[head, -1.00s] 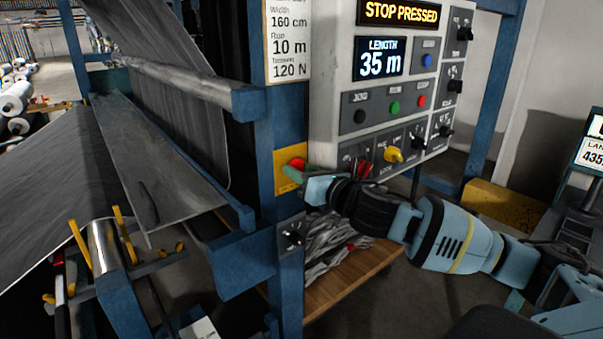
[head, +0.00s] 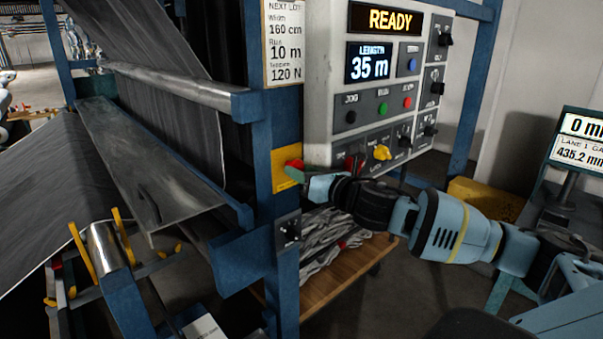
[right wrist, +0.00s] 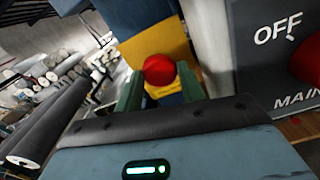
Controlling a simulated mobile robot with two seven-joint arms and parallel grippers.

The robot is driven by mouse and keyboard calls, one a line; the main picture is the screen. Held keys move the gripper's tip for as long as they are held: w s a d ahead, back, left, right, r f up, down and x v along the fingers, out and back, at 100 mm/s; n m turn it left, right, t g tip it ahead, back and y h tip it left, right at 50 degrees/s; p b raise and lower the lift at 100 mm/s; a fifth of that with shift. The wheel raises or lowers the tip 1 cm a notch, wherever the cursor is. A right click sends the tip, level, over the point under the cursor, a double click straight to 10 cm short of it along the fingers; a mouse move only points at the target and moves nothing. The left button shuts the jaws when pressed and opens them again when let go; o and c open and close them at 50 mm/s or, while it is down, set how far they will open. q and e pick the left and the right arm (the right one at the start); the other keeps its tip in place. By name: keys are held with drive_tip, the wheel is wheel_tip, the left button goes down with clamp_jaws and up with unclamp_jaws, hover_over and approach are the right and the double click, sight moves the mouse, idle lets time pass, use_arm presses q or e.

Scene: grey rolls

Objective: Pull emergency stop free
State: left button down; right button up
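The emergency stop is a red round knob (head: 294,164) on a yellow plate (head: 283,180) on the blue post, left of the control panel. My right gripper (head: 297,175) reaches it from the right. In the right wrist view, the red knob (right wrist: 159,69) sits between the tips of the two green fingers (right wrist: 160,82), which lie close against its sides. The gripper looks shut on it. The panel's upper display (head: 386,19) reads READY. My left gripper is not in view.
In the right wrist view, a red OFF/MAIN switch (right wrist: 306,64) is close on the right. A wooden cart (head: 345,275) with grey scraps is below.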

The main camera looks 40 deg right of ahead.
drive_tip(key=shift+o, duration=0.8)
drive_tip(key=shift+s, duration=0.3)
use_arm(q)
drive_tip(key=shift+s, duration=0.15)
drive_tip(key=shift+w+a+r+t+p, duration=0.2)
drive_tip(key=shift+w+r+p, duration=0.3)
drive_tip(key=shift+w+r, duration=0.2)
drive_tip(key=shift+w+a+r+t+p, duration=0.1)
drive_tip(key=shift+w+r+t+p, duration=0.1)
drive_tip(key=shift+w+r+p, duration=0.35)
use_arm(e)
drive_tip(key=s, duration=0.7)
drive_tip(key=shift+s+d, duration=0.3)
drive_tip(key=shift+s, duration=0.1)
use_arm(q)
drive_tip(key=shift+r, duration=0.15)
use_arm(e)
drive_tip(key=shift+f, duration=0.1)
